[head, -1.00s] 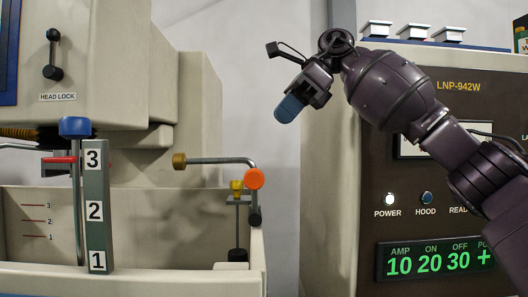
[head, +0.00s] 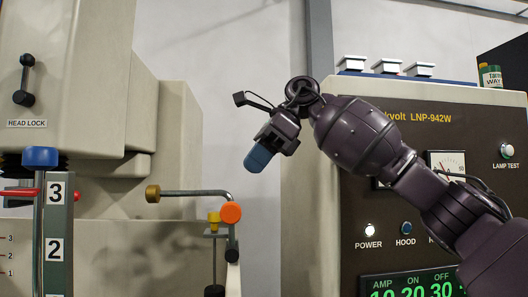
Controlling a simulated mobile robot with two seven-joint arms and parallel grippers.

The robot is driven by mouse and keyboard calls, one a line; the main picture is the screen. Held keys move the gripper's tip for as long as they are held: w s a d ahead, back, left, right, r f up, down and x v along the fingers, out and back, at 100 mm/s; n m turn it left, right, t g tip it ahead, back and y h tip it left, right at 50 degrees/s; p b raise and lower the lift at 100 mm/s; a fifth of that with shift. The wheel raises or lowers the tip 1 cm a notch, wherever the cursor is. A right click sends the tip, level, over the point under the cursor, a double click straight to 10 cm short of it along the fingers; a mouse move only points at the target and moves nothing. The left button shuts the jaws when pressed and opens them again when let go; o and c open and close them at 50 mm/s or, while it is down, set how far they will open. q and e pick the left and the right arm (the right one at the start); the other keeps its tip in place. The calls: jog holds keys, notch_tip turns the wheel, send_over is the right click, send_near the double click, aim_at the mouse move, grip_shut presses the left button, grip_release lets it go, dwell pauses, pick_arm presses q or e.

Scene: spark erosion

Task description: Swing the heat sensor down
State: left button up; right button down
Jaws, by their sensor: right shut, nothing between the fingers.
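The heat sensor appears to be the bent metal rod (head: 190,193) on the tank at the left. It lies about level, with a brass-coloured tip (head: 152,194) at its left end and an orange knob (head: 230,212) near its bend at the right. My right gripper (head: 258,158) has blue fingertips and points down and left. It is shut and empty, above and to the right of the orange knob, apart from it. My left gripper is not in view.
A green post (head: 54,230) with number labels and a blue cap stands at the left. A yellow-topped rod (head: 214,217) stands just left of the orange knob. The control cabinet (head: 310,200) is at the right. The machine head (head: 80,90) overhangs the upper left.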

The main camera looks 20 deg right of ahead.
jog(key=x, duration=0.5)
dwell(0.4)
